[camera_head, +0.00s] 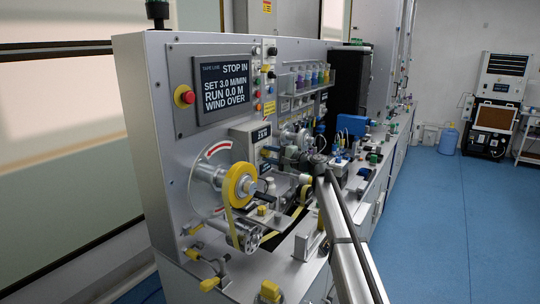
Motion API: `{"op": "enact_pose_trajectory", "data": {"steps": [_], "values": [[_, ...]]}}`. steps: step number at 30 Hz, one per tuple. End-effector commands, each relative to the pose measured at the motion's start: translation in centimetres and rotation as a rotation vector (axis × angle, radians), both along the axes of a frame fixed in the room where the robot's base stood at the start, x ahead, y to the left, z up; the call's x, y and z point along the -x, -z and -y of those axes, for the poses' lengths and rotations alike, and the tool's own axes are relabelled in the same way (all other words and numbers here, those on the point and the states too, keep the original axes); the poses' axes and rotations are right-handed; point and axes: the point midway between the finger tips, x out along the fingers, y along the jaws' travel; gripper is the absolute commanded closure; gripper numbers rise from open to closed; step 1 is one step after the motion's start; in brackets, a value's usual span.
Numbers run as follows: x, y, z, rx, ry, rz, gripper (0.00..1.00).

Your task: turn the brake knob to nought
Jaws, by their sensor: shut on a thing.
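My gripper (299,157) is at the end of my arm, in front of the machine's panel, right of the yellow tape roll (240,185). It is small and dark here, and its fingers are hard to make out. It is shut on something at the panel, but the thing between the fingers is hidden. I cannot pick out the brake knob or read its setting. A curved scale with a red band (217,148) is above the roll's hub. The display (223,90) reads STOP IN, SET 3.0 M/MIN, RUN 0.0 M, WIND OVER.
A red stop button (185,96) is left of the display. Yellow tape (232,222) runs from the roll past rollers. A rack of small bottles (309,78) and a blue unit (351,125) stand farther along the bench. The blue floor (440,230) on the right is clear.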

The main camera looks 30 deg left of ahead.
Motion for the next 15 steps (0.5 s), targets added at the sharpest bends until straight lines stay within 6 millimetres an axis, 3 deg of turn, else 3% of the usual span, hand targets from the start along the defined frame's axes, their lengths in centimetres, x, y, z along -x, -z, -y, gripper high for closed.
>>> {"op": "enact_pose_trajectory", "data": {"steps": [15], "values": [[0.0,0.16,0.02,0.0,0.0,0.457,0.91]]}}
